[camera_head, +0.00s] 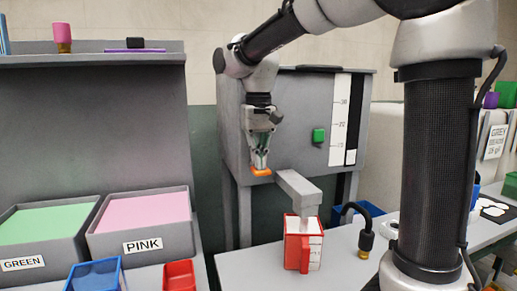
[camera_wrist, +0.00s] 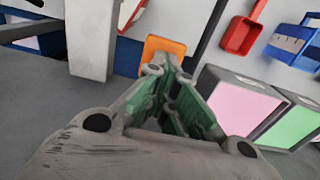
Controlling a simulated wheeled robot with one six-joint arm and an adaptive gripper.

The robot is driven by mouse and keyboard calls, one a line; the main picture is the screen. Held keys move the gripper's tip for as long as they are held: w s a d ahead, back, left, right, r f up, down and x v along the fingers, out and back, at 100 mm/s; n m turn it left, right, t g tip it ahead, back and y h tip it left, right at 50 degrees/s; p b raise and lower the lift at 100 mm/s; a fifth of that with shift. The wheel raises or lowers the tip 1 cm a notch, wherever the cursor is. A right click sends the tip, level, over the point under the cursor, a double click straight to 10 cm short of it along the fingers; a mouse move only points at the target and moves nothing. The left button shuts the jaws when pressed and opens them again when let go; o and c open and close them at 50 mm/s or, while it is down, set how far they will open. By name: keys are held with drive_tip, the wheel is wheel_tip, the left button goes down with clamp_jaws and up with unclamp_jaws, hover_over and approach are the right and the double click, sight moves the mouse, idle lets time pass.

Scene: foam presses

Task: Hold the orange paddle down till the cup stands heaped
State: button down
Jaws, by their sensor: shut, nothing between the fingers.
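The orange paddle (camera_head: 261,172) sticks out below the grey press (camera_head: 285,130), left of its grey spout (camera_head: 298,188). My gripper (camera_head: 260,163) points down with its shut fingertips right at the paddle; the views do not settle whether they touch. In the wrist view the paddle (camera_wrist: 163,50) shows just beyond the fingertips (camera_wrist: 165,68). A cup (camera_head: 304,243), red with a white scale panel, stands upright on the bench under the spout. Its rim is partly hidden by the spout, and I cannot see how full it is.
Bins of green (camera_head: 48,222) and pink (camera_head: 146,212) foam stand at the left. A blue container (camera_head: 95,275) and a red one (camera_head: 179,275) lie in front. A black curved lamp-like arm (camera_head: 365,235) stands right of the cup. A green button (camera_head: 318,135) is on the press.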

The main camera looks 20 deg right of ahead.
drive_tip(key=shift+s+f, duration=0.1)
drive_tip(key=shift+f, duration=0.05)
idle(0.3)
wheel_tip(320, 180, up, 14)
idle(0.4)
idle(0.6)
drive_tip(key=s+d+f+t, duration=0.2)
drive_tip(key=s+d+f, duration=0.5)
drive_tip(key=s+f, duration=0.2)
drive_tip(key=s+d+f+t, duration=0.2)
drive_tip(key=s+d+f, duration=0.4)
drive_tip(key=s+f, duration=0.3)
drive_tip(key=shift+s+d+f, duration=0.25)
drive_tip(key=shift+s+d, duration=0.15)
drive_tip(key=shift+s, duration=0.6)
